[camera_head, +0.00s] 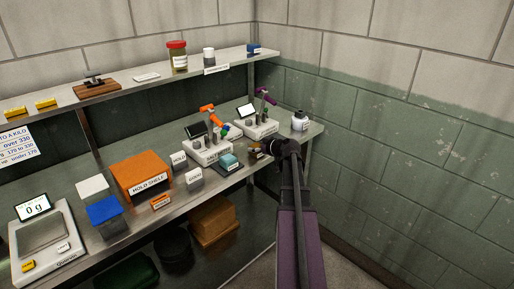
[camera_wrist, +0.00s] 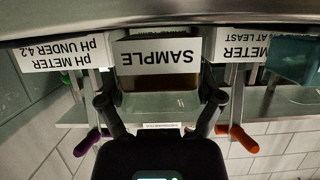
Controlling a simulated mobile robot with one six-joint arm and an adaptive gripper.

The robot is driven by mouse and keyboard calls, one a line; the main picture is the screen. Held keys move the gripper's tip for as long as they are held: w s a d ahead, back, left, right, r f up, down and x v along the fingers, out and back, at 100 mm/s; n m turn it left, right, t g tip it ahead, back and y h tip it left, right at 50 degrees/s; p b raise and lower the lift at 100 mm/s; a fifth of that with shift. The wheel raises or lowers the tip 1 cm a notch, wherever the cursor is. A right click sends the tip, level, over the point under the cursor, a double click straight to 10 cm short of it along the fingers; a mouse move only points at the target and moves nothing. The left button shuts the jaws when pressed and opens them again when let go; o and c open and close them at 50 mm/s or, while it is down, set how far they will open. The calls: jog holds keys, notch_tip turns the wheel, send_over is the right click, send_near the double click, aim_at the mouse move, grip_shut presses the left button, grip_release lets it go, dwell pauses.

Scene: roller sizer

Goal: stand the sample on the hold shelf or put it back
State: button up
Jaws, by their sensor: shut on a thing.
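The sample (camera_wrist: 158,58) is a jar with a white SAMPLE label and amber-brown contents, upside down in the wrist view. My gripper (camera_wrist: 160,103) has its two fingers on either side of it and is shut on it. In the head view my gripper (camera_head: 268,149) is at the bench's front edge, right of the meters, and the sample is mostly hidden by it.
Two meters stand behind: one with an orange handle (camera_head: 207,148), one with a purple handle (camera_head: 256,127). A teal block (camera_head: 229,161), white GOOD blocks (camera_head: 194,177) and a white bottle (camera_head: 300,121) are nearby. A scale (camera_head: 42,240) reading 0 g stands far left.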

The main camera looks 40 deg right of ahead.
jog(key=o, duration=1)
jog(key=shift+r, duration=0.1)
jog(key=shift+s+r+p, duration=0.1)
jog(key=shift+s+p, duration=0.05)
jog(key=shift+p, duration=0.15)
jog(key=p+v, duration=0.4)
jog(key=v, duration=0.7)
jog(key=shift+s+r, duration=0.15)
jog(key=shift+s, duration=0.15)
